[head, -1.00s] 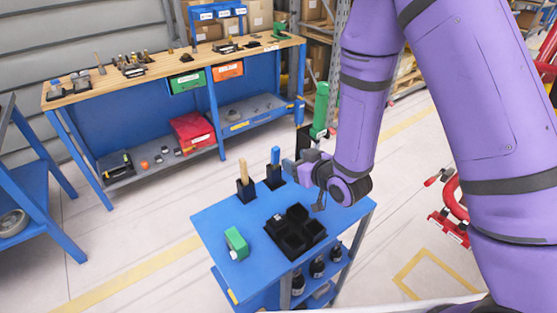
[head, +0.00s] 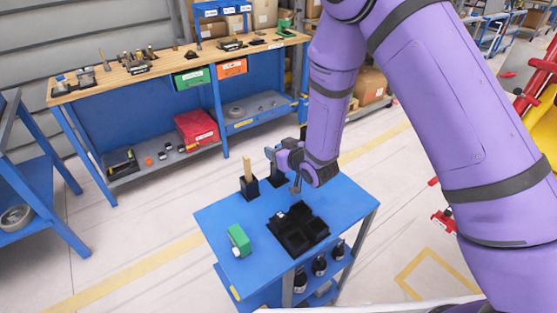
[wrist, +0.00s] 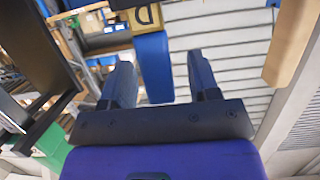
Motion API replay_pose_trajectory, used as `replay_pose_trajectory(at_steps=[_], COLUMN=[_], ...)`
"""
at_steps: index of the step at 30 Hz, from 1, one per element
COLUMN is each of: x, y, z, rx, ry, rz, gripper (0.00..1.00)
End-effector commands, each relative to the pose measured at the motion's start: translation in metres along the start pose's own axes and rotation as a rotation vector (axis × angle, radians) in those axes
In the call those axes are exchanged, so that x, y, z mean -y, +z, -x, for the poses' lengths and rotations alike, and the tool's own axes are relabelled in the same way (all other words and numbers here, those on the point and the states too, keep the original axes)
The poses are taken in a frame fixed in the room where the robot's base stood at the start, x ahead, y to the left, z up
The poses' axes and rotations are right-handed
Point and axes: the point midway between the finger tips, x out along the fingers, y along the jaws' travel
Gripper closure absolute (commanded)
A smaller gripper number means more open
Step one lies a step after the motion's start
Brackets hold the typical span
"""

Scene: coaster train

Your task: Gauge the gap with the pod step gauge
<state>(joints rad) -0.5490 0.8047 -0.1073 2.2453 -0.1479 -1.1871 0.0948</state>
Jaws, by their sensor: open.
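A blue handle (wrist: 153,68) stands between my gripper's fingers in the wrist view, with a yellow piece marked "D" (wrist: 146,17) at its end. I cannot tell for certain that this is the pod step gauge. My gripper (wrist: 160,72) is open, one finger on each side of the handle. In the head view my gripper (head: 274,154) is above the black holder (head: 276,181) at the back of the blue cart top, partly hiding the handle. A black tray with square pockets (head: 318,228) lies on the cart; I cannot make out a gap.
A wooden handle (head: 247,168) stands in its own holder just left of my gripper; it also shows in the wrist view (wrist: 292,42). A green block (head: 239,240) lies at the cart's left. A workbench (head: 150,72) stands behind.

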Motion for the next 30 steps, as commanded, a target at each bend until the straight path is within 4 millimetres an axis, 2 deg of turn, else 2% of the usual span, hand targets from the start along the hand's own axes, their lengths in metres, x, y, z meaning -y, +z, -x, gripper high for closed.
replay_pose_trajectory(at_steps=[6,13,23,30], x=[0.0,0.0,0.0,0.0], y=[0.0,0.0,-0.002,-0.016], z=[0.0,0.0,0.0,0.004], rx=[0.0,0.0,-0.001,-0.003], ry=[0.0,0.0,0.0,0.0], rz=[0.0,0.0,0.0,0.0], gripper=[0.47,1.0,1.0,1.0])
